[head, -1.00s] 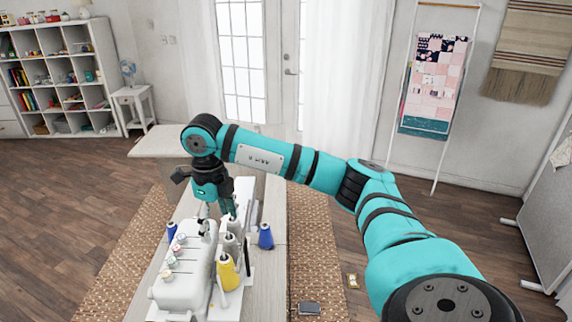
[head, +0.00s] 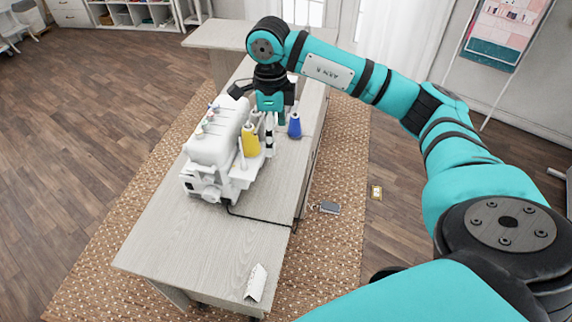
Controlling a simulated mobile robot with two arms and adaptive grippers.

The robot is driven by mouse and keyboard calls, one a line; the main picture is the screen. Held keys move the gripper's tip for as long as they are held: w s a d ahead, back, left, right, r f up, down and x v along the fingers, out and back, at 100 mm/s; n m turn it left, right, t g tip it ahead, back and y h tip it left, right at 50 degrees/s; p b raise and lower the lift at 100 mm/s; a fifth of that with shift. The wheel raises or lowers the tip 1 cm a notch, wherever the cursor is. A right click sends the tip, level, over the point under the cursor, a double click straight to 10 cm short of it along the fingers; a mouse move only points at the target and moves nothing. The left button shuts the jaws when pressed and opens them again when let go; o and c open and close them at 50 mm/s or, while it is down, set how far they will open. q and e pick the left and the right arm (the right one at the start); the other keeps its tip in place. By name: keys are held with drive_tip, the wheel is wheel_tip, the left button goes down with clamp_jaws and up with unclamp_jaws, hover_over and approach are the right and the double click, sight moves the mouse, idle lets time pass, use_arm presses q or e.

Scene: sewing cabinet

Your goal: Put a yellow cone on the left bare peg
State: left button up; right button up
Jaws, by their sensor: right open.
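A yellow cone (head: 251,143) stands upright at the thread stand on the right side of the white sewing machine (head: 213,150). A slim pale peg (head: 242,156) shows just left of it, with no cone visible on it. My right gripper (head: 271,118) points down just behind and right of the yellow cone, over the back of the stand. It is open, with no cone visible between its fingers. The gripper and wrist hide the back of the stand, so the other pegs and cones there cannot be told. My left gripper is out of view.
A blue cone (head: 295,126) stands on the cabinet top (head: 195,240), right of my gripper. A dark slim item (head: 268,145) stands right of the yellow cone. A white patterned piece (head: 256,283) lies at the front edge. The near part of the top is largely clear.

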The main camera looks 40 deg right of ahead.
drive_tip(key=s+a+f+n+b, duration=0.4)
drive_tip(key=s+f+n, duration=0.3)
drive_tip(key=f+n, duration=0.4)
drive_tip(key=s+a+f+n+b, duration=0.5)
drive_tip(key=f+n, duration=0.5)
drive_tip(key=f, duration=0.4)
wheel_tip(320, 180, up, 9)
drive_tip(key=s+p, duration=0.1)
drive_tip(key=p, duration=0.4)
drive_tip(key=shift+s+d+r, duration=0.15)
drive_tip(key=shift+d, duration=0.05)
